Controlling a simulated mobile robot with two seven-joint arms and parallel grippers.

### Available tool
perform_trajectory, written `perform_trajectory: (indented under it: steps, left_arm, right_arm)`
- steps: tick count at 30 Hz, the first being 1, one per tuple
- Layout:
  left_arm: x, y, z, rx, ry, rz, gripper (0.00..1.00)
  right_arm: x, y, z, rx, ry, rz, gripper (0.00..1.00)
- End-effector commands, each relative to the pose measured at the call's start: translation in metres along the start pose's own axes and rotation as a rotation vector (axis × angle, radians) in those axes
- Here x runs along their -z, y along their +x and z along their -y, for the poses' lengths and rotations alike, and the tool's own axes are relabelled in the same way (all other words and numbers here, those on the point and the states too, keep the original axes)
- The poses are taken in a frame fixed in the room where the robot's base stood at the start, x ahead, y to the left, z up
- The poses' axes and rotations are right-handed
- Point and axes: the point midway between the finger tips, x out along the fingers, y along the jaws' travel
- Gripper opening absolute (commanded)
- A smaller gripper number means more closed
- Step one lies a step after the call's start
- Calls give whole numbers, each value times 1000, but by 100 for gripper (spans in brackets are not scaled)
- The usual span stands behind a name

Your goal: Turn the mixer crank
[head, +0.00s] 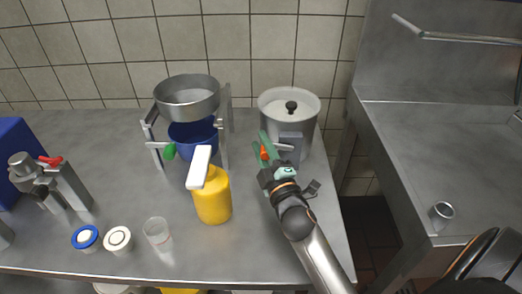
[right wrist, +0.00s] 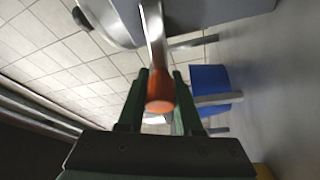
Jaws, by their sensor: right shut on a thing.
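The mixer (head: 274,105) is a silver pot with a black-knobbed lid and a grey block on its front, standing at the back right of the steel table. Its crank has a metal shaft (right wrist: 153,35) and an orange handle (head: 264,152). In the right wrist view the orange handle (right wrist: 160,92) sits between the two green fingers. My right gripper (head: 265,145) is shut on this handle, in front of the mixer. The fingers partly hide the handle in the head view. My left gripper is not in view.
Left of the mixer, a metal stand holds a round pan (head: 187,97) above a blue bowl (head: 193,135). A yellow bottle (head: 212,200) stands left of my right arm. A clear cup (head: 157,232) and small jars stand at the front left. The table's right edge is close to my arm.

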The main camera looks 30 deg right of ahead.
Motion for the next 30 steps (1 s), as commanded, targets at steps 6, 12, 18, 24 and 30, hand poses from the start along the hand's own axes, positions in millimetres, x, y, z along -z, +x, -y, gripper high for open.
perform_trajectory:
  steps: [6, 12, 18, 24, 30]
  left_arm:
    - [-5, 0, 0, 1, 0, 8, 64]
    - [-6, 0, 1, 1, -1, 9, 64]
    - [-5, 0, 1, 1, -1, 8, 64]
    - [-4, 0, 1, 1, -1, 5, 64]
    - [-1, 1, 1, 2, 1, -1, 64]
  right_arm:
    - [-1, 0, -3, -11, 25, 2, 0]
    - [-1, 0, -3, -12, 27, 3, 0]
    - [-1, 0, -3, -12, 25, 3, 40]
    - [0, 0, -3, -11, 25, 1, 47]
    - [0, 1, -2, -11, 25, 0, 47]
